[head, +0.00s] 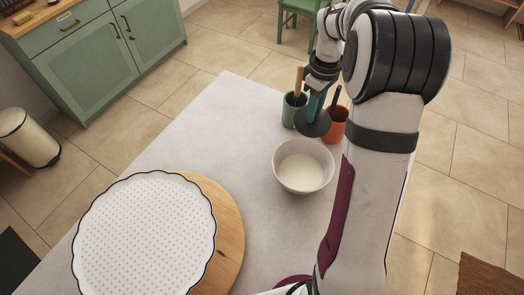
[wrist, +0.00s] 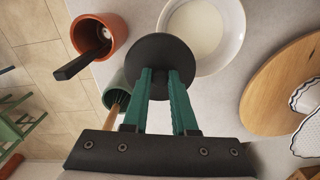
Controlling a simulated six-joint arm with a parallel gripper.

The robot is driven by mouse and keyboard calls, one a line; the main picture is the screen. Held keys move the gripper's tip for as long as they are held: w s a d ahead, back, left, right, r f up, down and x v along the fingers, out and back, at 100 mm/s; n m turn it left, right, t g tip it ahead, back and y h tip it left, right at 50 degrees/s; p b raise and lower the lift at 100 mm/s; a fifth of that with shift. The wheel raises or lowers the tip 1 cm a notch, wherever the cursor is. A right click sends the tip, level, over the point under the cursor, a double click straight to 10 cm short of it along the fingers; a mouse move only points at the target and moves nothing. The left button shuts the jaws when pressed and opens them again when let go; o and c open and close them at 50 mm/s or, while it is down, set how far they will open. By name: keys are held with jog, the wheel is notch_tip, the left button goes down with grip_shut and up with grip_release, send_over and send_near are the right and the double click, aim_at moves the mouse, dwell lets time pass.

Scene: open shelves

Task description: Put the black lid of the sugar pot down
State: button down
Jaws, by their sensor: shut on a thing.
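The black lid (head: 311,130) is a flat dark disc held up by my gripper (head: 316,110). In the wrist view the lid (wrist: 160,48) lies across the tips of the teal fingers, and my gripper (wrist: 160,78) is shut on it. The lid hangs above the table, between the bowl and the cups. An orange pot (head: 341,128) stands behind it, open, with a dark handle sticking out; it also shows in the wrist view (wrist: 120,30). I cannot tell for sure which vessel is the sugar pot.
A white bowl (head: 303,181) with white contents stands in front of the lid. A green cup (head: 290,114) with a wooden handle stands beside it. A round wooden board (head: 232,235) carries a wavy-edged white dish (head: 140,235). The pale table (head: 215,130) is clear at centre left.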

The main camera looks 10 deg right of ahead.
jog(key=w+a+f+n, duration=0.2)
jog(key=a+n, duration=0.1)
jog(key=a, duration=0.6)
jog(key=w+a+f+n, duration=0.3)
jog(key=a+n, duration=0.1)
jog(key=a, duration=0.4)
jog(key=f, duration=0.8)
jog(key=shift+s+a+f, duration=0.2)
jog(key=shift+a+f, duration=0.1)
jog(key=shift+a, duration=0.05)
jog(key=shift+f, duration=0.4)
jog(key=c, duration=0.7)
grip_release()
jog(key=shift+f, duration=0.1)
